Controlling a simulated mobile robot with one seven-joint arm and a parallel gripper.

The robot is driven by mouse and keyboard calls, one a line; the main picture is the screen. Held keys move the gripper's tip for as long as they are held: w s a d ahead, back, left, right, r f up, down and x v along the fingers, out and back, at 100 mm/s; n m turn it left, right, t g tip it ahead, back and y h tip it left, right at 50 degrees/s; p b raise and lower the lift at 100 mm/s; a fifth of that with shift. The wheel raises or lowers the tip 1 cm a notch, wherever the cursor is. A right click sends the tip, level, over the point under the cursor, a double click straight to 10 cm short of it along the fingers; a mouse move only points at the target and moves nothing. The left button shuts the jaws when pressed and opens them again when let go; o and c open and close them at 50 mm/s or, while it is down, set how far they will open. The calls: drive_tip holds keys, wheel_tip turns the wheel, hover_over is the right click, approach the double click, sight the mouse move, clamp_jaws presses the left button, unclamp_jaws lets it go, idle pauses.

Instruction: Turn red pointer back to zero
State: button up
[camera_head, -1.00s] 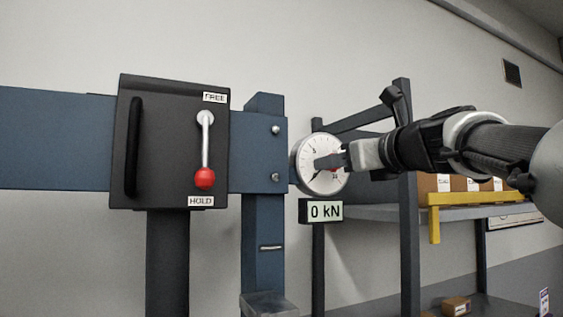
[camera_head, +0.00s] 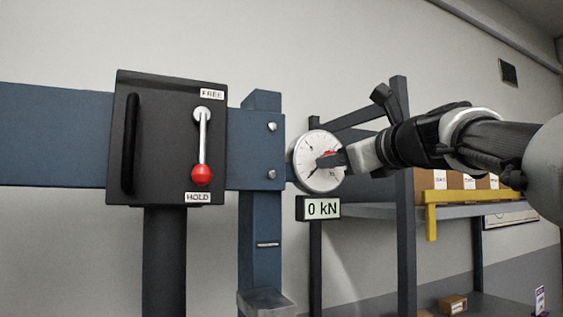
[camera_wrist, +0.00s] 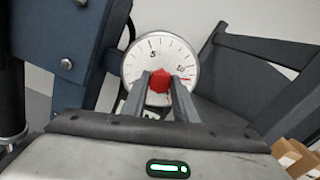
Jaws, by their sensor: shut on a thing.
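The round white dial gauge (camera_head: 310,150) is mounted beside the blue frame, with a digital readout of 0 kN (camera_head: 321,208) below it. My gripper (camera_head: 330,160) reaches the dial from the right. In the wrist view, my gripper (camera_wrist: 160,88) has both fingers shut on a red knob (camera_wrist: 159,80) at the dial's centre. The dial (camera_wrist: 152,44) shows the marks 5 and 10 in that view, and a red mark near the 10. The fingers hide the lower part of the dial.
A black panel (camera_head: 160,110) on the left carries a red-balled lever (camera_head: 202,174), pointing down at the HOLD label. A shelf (camera_head: 380,212) with boxes (camera_head: 455,181) and a yellow bracket (camera_head: 470,197) stands behind my arm.

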drive_tip(key=m+b, duration=1.2)
drive_tip(key=m, duration=1.9)
drive_tip(key=shift+f, duration=0.2)
idle(0.7)
idle(0.3)
drive_tip(key=o, duration=1.1)
drive_tip(key=shift+c, duration=0.2)
drive_tip(key=shift+r, duration=0.1)
